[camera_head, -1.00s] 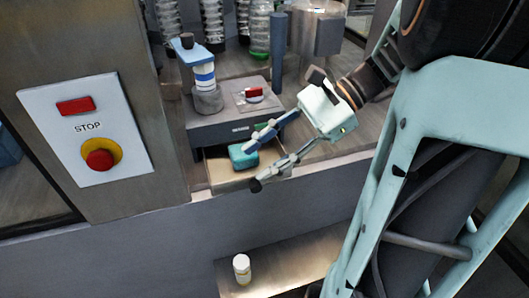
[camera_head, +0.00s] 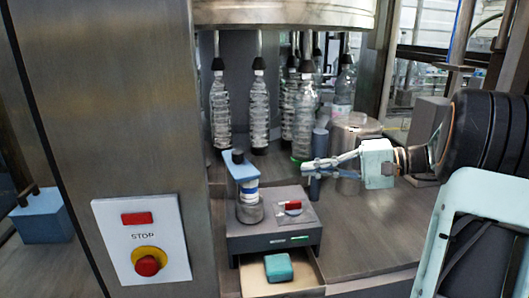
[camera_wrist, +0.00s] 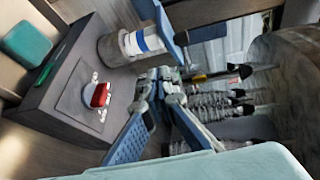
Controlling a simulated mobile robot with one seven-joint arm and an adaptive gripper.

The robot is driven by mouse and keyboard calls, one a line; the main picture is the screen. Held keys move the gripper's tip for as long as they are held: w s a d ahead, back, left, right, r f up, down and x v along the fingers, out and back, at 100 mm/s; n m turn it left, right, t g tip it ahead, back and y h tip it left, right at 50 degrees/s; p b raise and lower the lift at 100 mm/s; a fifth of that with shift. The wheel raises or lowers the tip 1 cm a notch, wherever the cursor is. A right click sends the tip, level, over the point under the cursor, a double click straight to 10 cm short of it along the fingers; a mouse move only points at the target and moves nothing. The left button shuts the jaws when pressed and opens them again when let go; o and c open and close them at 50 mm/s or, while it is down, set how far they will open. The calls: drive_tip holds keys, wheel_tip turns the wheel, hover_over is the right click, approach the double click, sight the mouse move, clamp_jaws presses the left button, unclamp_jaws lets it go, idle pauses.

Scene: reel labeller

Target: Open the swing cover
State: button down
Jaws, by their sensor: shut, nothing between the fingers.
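The labeller (camera_head: 270,236) is a grey box on the machine deck. A white-and-blue reel (camera_head: 249,195) stands on a grey round base on its left side. The blue swing cover (camera_head: 240,171) lies across the top of the reel, with a dark knob (camera_head: 237,156) at its end. In the wrist view the cover (camera_wrist: 154,18) shows at the top, over the reel (camera_wrist: 135,43). My gripper (camera_head: 306,167) is shut and empty, to the right of the reel and cover and apart from them. Its fingers meet near the middle of the wrist view (camera_wrist: 160,82).
A shallow drawer (camera_head: 306,275) stands open below the labeller, with a teal block (camera_head: 278,266) in it. A red switch (camera_head: 293,205) sits on top. A STOP panel (camera_head: 143,240) is at left.

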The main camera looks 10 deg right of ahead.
wheel_tip(320, 180, up, 2)
drive_tip(key=w+d+n+t, duration=0.1)
drive_tip(key=w+d, duration=0.1)
drive_tip(key=p, duration=0.4)
approach(239, 159)
drive_tip(key=w+a+f, duration=0.2)
drive_tip(key=w, duration=0.2)
drive_tip(key=shift+w+a+f+n, duration=0.3)
drive_tip(key=shift+w+f, duration=0.05)
drive_tip(key=shift+f, duration=0.05)
